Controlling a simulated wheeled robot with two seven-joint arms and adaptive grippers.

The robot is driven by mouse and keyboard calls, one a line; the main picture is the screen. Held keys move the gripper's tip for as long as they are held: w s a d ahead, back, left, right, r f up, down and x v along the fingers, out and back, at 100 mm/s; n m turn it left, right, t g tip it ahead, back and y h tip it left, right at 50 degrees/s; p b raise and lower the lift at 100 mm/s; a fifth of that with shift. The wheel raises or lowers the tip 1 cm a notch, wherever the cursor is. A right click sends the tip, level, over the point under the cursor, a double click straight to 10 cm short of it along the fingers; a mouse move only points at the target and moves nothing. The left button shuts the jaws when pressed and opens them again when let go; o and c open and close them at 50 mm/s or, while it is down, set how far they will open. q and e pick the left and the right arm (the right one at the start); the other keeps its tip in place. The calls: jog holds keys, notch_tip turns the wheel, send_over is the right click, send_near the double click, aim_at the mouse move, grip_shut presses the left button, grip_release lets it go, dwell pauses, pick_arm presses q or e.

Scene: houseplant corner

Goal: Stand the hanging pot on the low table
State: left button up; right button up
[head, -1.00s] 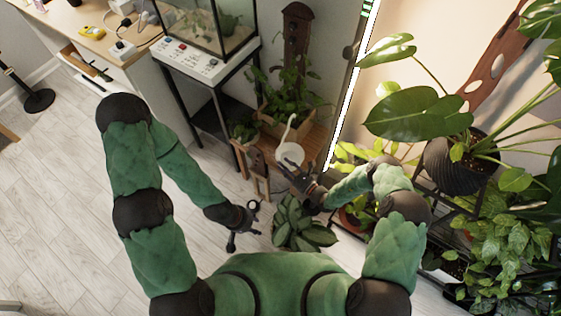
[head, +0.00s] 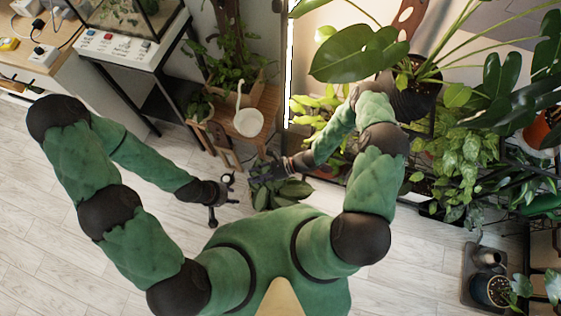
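A planter with a trellis (head: 228,70) stands behind the pot. Dense plants (head: 455,150) fill the right; the left floor is clear.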

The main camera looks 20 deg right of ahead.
jog(key=s+d+n+g+h, duration=0.5)
jog(key=s+d+n+h, duration=0.15)
jog(key=s+n, duration=0.35)
notch_tip(320, 180, up, 6)
jog(key=w+d+n+t+h, duration=0.2)
jog(key=w+n+t+h, duration=0.1)
jog(key=n, duration=0.3)
jog(key=shift+r+t+h, duration=0.2)
jog(key=shift+t+h, duration=0.15)
jog(key=shift+t, duration=0.25)
